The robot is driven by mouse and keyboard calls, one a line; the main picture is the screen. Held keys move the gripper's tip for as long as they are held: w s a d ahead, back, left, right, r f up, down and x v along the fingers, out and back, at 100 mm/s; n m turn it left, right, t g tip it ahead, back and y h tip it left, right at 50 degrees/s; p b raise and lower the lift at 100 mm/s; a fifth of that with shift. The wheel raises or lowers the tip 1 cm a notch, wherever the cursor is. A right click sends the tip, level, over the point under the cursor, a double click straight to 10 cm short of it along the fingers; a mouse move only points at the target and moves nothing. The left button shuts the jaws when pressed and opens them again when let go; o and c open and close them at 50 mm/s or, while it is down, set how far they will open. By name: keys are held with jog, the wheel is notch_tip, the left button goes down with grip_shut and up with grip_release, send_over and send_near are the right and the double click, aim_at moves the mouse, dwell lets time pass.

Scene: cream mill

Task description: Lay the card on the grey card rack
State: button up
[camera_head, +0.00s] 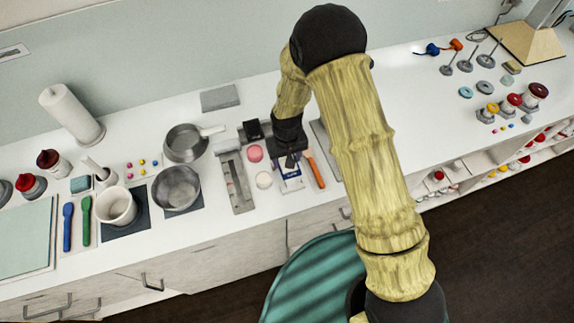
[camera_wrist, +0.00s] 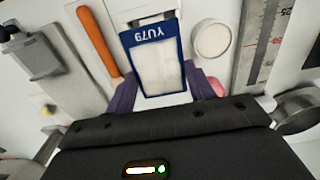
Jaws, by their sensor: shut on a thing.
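The card (camera_wrist: 158,68) is white with a blue border and reads YU79 upside down in the wrist view. It also shows in the head view (camera_head: 291,184), below my gripper (camera_head: 290,163). In the wrist view the purple fingers of my gripper (camera_wrist: 165,92) are shut on its near end, one at each side. I cannot tell whether the card touches the counter. A grey stand with a raised block (camera_wrist: 38,58), perhaps the card rack, is at the left of the wrist view. In the head view a grey slab (camera_head: 325,150) beside my arm is partly hidden.
An orange tool (camera_head: 314,170) lies right of the card. A white round pot (camera_head: 264,180), a pink disc (camera_head: 255,153) and a grey scale strip (camera_head: 239,186) lie left. Metal pans (camera_head: 177,188) stand further left. A flat grey slab (camera_head: 220,98) lies at the back.

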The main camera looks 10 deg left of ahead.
jog(key=shift+r+b, duration=0.7)
jog(key=shift+r, duration=2.1)
jog(key=shift+s, duration=0.1)
